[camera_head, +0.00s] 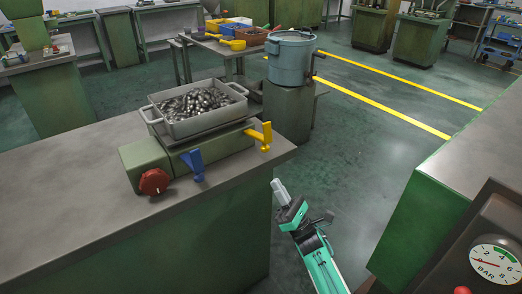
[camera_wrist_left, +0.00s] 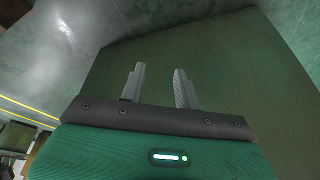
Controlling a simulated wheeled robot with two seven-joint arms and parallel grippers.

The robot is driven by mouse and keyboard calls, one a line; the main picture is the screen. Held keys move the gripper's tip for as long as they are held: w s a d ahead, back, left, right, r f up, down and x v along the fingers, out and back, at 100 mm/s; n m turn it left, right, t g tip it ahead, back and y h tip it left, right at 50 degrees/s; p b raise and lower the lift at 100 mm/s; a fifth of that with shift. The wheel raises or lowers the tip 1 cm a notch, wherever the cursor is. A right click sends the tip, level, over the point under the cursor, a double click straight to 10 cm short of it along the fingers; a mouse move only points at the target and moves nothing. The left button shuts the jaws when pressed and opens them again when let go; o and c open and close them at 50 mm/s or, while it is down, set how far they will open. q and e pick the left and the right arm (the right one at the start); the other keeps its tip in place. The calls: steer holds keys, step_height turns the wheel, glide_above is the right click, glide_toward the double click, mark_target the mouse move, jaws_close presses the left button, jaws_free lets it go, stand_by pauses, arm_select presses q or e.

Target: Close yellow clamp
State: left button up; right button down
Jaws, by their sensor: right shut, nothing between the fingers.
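The yellow clamp (camera_head: 262,137) is at the right end of a green fixture (camera_head: 215,148) on the near workbench. Its top arm points left-up and its post stands at the fixture's front edge. I cannot tell how far it is from closed. My right gripper (camera_head: 280,190) is shut and empty, in front of the bench's right end, below and apart from the yellow clamp. My left gripper is outside the head view. In the left wrist view its two grey fingers (camera_wrist_left: 160,88) are apart with nothing between them, facing a plain green surface (camera_wrist_left: 210,60).
A blue clamp (camera_head: 194,165) and a red knob (camera_head: 154,182) are on the fixture's front. A grey bin of metal parts (camera_head: 174,127) sits on the fixture. A machine with a pressure gauge (camera_head: 494,262) stands at right. Open floor (camera_head: 345,150) lies between.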

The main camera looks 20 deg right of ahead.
mark_target(257, 133)
arm_select(q)
steer(key=shift+s+a+f+g, duration=0.15)
steer(key=shift+s+g, duration=0.15)
steer(key=shift+s, duration=0.2)
arm_select(e)
steer(key=shift+w+d+f, duration=0.1)
steer(key=shift+w, duration=0.05)
